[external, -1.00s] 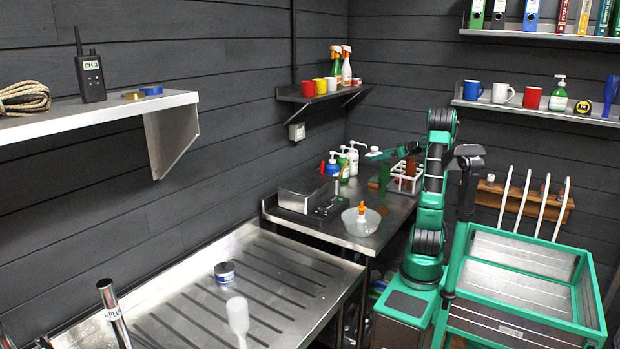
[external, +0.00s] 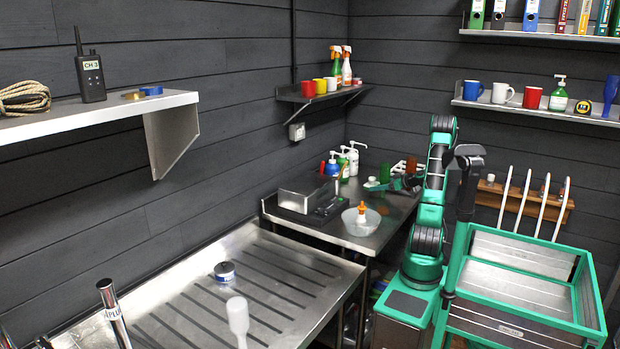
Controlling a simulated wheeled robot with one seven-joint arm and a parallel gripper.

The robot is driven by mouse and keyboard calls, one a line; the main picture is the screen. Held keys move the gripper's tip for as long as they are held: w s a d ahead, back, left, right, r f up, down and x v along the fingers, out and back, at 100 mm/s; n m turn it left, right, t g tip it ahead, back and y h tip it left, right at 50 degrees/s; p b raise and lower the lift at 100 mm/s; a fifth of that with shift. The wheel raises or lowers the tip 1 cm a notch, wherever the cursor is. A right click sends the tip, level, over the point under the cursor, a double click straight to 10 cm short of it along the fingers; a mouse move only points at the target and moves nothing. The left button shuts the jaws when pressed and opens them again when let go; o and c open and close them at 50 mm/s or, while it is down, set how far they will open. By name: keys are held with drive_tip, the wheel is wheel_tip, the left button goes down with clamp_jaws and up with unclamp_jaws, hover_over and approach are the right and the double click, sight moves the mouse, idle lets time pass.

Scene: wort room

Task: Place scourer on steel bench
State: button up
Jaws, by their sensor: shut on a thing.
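My arm reaches over the back of the steel bench (external: 345,235), by the back wall. My gripper (external: 375,185) is low over the bench's far right part, small and partly merged with the things around it. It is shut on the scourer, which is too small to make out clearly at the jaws. I cannot tell whether the scourer touches the bench top.
Pump bottles (external: 349,160) stand left of my gripper. A green cup (external: 384,173) is close behind it. A glass bowl (external: 361,222) with an orange-tipped bottle and a scale-like device (external: 310,198) stand nearer. A ribbed drainer table (external: 190,310) is in front.

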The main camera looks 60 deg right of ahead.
sight(379, 195)
drive_tip(key=shift+f, duration=1.5)
drive_tip(key=shift+f, duration=0.1)
drive_tip(key=o, duration=1.2)
drive_tip(key=shift+c, duration=0.2)
drive_tip(key=v, duration=1.2)
drive_tip(key=shift+r, duration=0.2)
